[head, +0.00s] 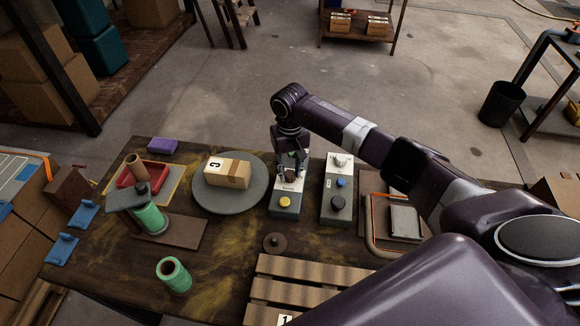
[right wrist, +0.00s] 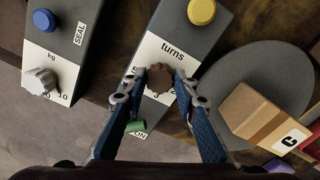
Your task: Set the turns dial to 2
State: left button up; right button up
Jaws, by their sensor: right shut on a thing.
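The turns box (head: 284,211) is a sloped grey box with a yellow button (head: 285,202), standing on the table. My right gripper (head: 290,172) reaches down over its upper part. In the right wrist view, the brown scalloped turns dial (right wrist: 160,86) sits on a white scale below the word "turns". My right gripper (right wrist: 160,78) is shut on the dial, one blue-backed finger on each side. The fingers and dial hide most of the scale numbers, so I cannot read the setting. My left gripper is not in view.
A second grey box (head: 337,205) with a white kg dial (right wrist: 40,82) and a blue button stands alongside. A round grey plate (head: 229,203) bears a cardboard box (head: 228,172).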

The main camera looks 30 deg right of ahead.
aim_at(290, 173)
jog(key=n+p, duration=0.1)
jog(key=n, duration=0.1)
jog(key=shift+r+n+p, duration=0.2)
jog(key=shift+n+p, duration=0.1)
jog(key=shift+n, duration=0.1)
jog(key=n+p, duration=0.1)
jog(key=n, duration=0.2)
jog(key=shift+n, duration=0.3)
jog(key=n+p, duration=0.1)
jog(key=n, duration=0.2)
jog(key=shift+w+f+n, duration=0.1)
jog(key=shift+n, duration=0.2)
jog(key=n, duration=0.4)
jog(key=shift+n, duration=0.3)
jog(key=o, duration=1.1)
jog(key=shift+o, duration=0.2)
notch_tip(290, 173, up, 12)
